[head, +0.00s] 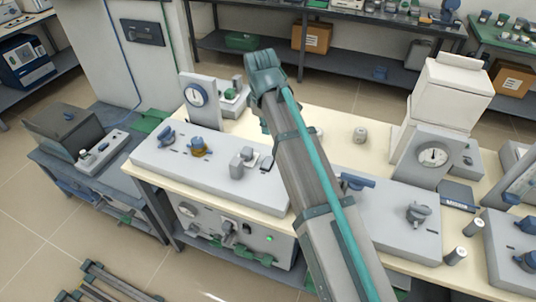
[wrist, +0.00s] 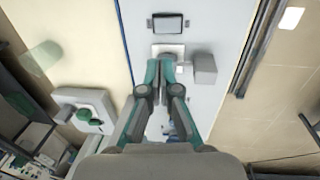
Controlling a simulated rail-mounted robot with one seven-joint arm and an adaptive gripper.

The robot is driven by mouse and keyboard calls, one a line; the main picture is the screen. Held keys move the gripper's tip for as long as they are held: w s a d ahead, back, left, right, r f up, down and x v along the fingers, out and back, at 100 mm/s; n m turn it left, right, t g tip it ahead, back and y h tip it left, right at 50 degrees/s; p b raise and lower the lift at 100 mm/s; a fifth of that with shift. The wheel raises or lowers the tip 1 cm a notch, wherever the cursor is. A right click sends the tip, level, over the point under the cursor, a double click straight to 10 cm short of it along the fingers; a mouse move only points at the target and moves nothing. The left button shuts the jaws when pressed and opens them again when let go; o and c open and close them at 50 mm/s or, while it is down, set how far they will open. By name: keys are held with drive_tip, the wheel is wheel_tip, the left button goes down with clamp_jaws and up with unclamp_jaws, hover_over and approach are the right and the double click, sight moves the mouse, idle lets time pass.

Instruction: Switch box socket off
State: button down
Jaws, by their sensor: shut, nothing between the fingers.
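A pale box panel (head: 215,178) on the cream bench carries a small white fitting (wrist: 169,49) and a grey block (wrist: 205,68), which look like the box socket; I cannot tell its switch state. The grey block also shows in the head view (head: 237,170). A dark framed rectangle (wrist: 170,22) lies beyond the fitting in the wrist view and at the panel's right end in the head view (head: 267,163). My gripper (wrist: 169,63) is shut and empty, its tips overlapping the fitting's near edge; contact cannot be told. Its fingers are not distinguishable in the head view.
Blue knobs (head: 199,146) stand on the panel's left part. A dial gauge (head: 197,95) stands behind it. A second pale panel (head: 415,214) and another gauge (head: 433,157) are at right. Bare cream bench (head: 325,125) lies behind the panel; tiled floor (wrist: 282,85) lies past its front.

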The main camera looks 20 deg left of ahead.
sight(267, 162)
drive_tip(key=shift+f, duration=0.15)
drive_tip(key=f+p, duration=0.1)
drive_tip(key=f, duration=0.3)
drive_tip(key=w+f+p, duration=0.1)
drive_tip(key=f, duration=0.4)
drive_tip(key=f+p, duration=0.1)
drive_tip(key=f, duration=0.3)
drive_tip(key=shift+w+f, duration=0.35)
drive_tip(key=shift+w, duration=0.05)
drive_tip(key=shift+w+p, duration=0.25)
drive_tip(key=shift+p, duration=0.05)
drive_tip(key=shift+f+g, duration=0.25)
drive_tip(key=shift+g, duration=0.15)
drive_tip(key=shift+s, duration=0.2)
drive_tip(key=shift+s+r, duration=0.2)
drive_tip(key=shift+s, duration=0.5)
